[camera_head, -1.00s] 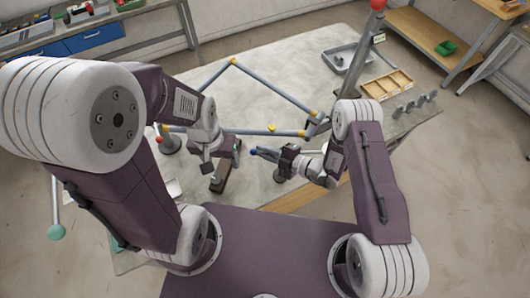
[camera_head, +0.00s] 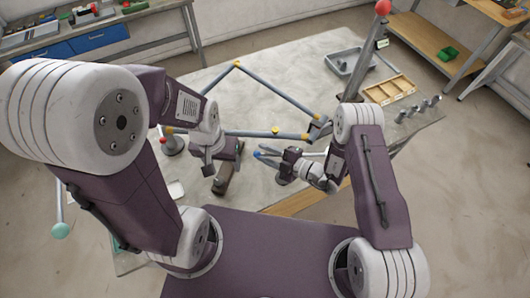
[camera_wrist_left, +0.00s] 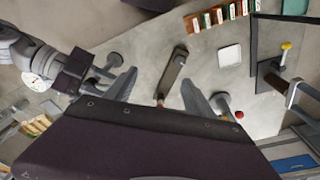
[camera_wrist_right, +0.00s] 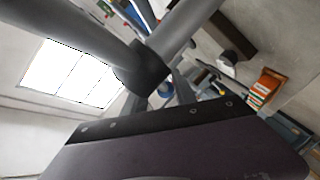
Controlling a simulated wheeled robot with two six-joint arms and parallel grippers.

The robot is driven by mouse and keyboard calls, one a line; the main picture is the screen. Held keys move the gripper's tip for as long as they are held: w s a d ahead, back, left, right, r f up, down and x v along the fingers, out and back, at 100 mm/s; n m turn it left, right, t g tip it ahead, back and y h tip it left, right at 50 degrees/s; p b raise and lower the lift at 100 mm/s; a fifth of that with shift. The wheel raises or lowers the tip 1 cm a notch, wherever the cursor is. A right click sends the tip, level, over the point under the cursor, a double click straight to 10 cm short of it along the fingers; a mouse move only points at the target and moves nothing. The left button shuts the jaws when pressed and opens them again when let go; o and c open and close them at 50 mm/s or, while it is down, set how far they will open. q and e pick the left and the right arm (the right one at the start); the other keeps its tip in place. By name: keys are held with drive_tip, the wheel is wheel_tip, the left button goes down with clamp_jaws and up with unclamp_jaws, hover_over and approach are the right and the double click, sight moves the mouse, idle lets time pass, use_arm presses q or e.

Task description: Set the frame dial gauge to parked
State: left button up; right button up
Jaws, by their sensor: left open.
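The frame (camera_head: 278,92) of grey-blue tubes with yellow corners lies on the pale table. A small white round face with marks (camera_wrist_left: 33,85) shows at the left of the left wrist view; I cannot tell whether it is the dial gauge, nor read its setting. My left gripper (camera_wrist_left: 160,92) is open and empty, above a brown bar on the table (camera_wrist_left: 173,72). My right gripper (camera_head: 268,153) is low over the table, beside a blue-tipped part (camera_head: 258,153). In the right wrist view, a thick grey tube with a dark collar (camera_wrist_right: 143,66) hides much around its fingers.
A red-topped post (camera_head: 383,8) stands at the table's far right. A grey tray (camera_head: 348,62) and a wooden divided tray (camera_head: 390,87) lie near it. Several grey pegs (camera_head: 418,108) stand at the right edge. The table inside the frame looks clear.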

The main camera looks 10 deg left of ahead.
use_arm(q)
wheel_tip(320, 180, down, 2)
drive_tip(key=shift+d+f+b, duration=0.1)
drive_tip(key=shift+d+b, duration=0.05)
drive_tip(key=shift+b, duration=0.85)
use_arm(e)
drive_tip(key=v, duration=0.9)
use_arm(q)
drive_tip(key=shift+w, duration=0.1)
drive_tip(key=shift+c, duration=0.3)
use_arm(e)
drive_tip(key=shift+a, duration=0.1)
